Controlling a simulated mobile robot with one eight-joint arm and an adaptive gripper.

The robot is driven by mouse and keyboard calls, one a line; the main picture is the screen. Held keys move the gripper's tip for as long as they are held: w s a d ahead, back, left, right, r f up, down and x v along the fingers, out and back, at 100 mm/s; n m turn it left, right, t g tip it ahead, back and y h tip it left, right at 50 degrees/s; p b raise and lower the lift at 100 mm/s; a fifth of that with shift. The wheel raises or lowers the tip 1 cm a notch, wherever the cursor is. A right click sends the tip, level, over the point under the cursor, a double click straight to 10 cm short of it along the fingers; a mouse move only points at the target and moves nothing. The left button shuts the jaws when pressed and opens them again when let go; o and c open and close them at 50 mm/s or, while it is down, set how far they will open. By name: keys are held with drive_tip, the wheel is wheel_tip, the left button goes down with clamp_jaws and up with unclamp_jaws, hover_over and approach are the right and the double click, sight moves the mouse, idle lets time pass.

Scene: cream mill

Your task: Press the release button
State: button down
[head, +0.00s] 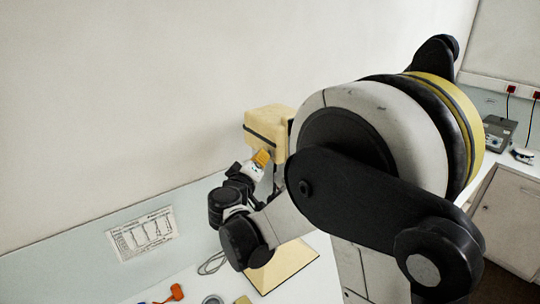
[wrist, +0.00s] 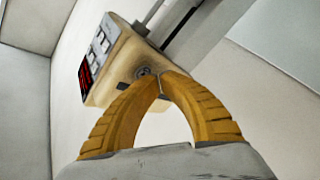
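The cream mill (head: 268,122) stands against the wall in the head view, partly hidden by my arm. In the wrist view the mill's head (wrist: 118,50) shows a red display and pale keys on one face. A round dark button-like part (wrist: 143,71) is on its lower face, close to my fingertips. I cannot tell for sure which is the release button. My gripper (wrist: 160,79) has its yellow fingertips together with nothing between them. In the head view my gripper (head: 262,158) is just below the mill's head; contact is unclear.
The mill's cream base (head: 284,266) rests on the white bench. A printed sheet (head: 142,234) is on the wall panel at left. An orange tool (head: 172,295) lies at the front. A grey device (head: 498,133) stands on the far right counter.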

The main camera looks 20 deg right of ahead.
drive_tip(key=shift+w+d, duration=0.15)
drive_tip(key=shift+d, duration=0.25)
idle(0.6)
drive_tip(key=shift+a, duration=0.2)
drive_tip(key=shift+s+a+b, duration=0.25)
drive_tip(key=shift+a+b, duration=0.1)
drive_tip(key=shift+a, duration=0.2)
drive_tip(key=shift+a, duration=0.1)
drive_tip(key=shift+s+a+b, duration=0.15)
drive_tip(key=shift+s+a, duration=0.1)
drive_tip(key=shift+a, duration=0.5)
drive_tip(key=shift+s+a+b, duration=0.1)
drive_tip(key=shift+s+a, duration=0.15)
drive_tip(key=shift+a, duration=0.5)
drive_tip(key=shift+s+a+b, duration=0.15)
drive_tip(key=shift+s+a, duration=0.1)
drive_tip(key=shift+a, duration=0.5)
